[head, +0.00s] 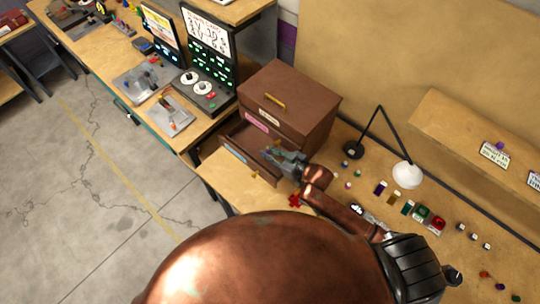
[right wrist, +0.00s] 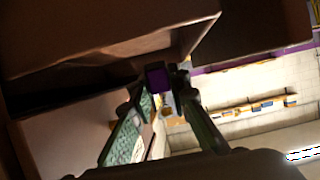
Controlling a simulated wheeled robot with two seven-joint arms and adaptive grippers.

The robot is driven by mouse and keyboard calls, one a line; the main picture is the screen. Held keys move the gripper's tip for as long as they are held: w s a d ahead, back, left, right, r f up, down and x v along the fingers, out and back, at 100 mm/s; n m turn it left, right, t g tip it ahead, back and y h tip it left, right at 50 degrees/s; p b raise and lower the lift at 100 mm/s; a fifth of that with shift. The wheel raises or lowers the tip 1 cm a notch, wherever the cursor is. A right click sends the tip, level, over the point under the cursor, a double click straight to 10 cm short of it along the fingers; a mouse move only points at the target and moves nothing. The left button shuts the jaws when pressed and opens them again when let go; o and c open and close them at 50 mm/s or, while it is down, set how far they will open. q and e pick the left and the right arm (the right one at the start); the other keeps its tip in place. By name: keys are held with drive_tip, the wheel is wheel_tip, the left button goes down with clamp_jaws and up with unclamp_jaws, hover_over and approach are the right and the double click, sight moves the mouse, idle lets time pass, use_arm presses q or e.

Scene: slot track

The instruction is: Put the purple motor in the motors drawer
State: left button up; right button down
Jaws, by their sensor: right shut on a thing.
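The purple motor (right wrist: 157,77) is a small purple block held between the fingertips of my right gripper (right wrist: 165,88) in the right wrist view. In the head view my right gripper (head: 273,154) is over the pulled-out lower drawer (head: 240,160) of a brown cabinet (head: 290,97); the motor cannot be made out there. The drawer has a blue label on its front, too small to read. A shut drawer with a pink label (head: 256,122) is above it. I cannot tell whether the motor touches the drawer. My left gripper is not in view.
A black desk lamp with a white shade (head: 407,174) stands right of the cabinet. A red part (head: 294,200) lies near my right forearm. A control panel (head: 210,85) stands left of the cabinet.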

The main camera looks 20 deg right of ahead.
drive_tip(key=shift+w+d+f, duration=0.2)
drive_tip(key=shift+d+f, duration=0.05)
drive_tip(key=shift+f, duration=0.1)
drive_tip(key=shift+w+d+f, duration=0.1)
drive_tip(key=shift+d+f, duration=0.05)
drive_tip(key=shift+f, duration=0.05)
wheel_tip(320, 180, down, 3)
drive_tip(key=shift+d, duration=0.1)
drive_tip(key=shift+f, duration=0.35)
drive_tip(key=c, duration=1.8)
unclamp_jaws()
drive_tip(key=shift+c, duration=0.2)
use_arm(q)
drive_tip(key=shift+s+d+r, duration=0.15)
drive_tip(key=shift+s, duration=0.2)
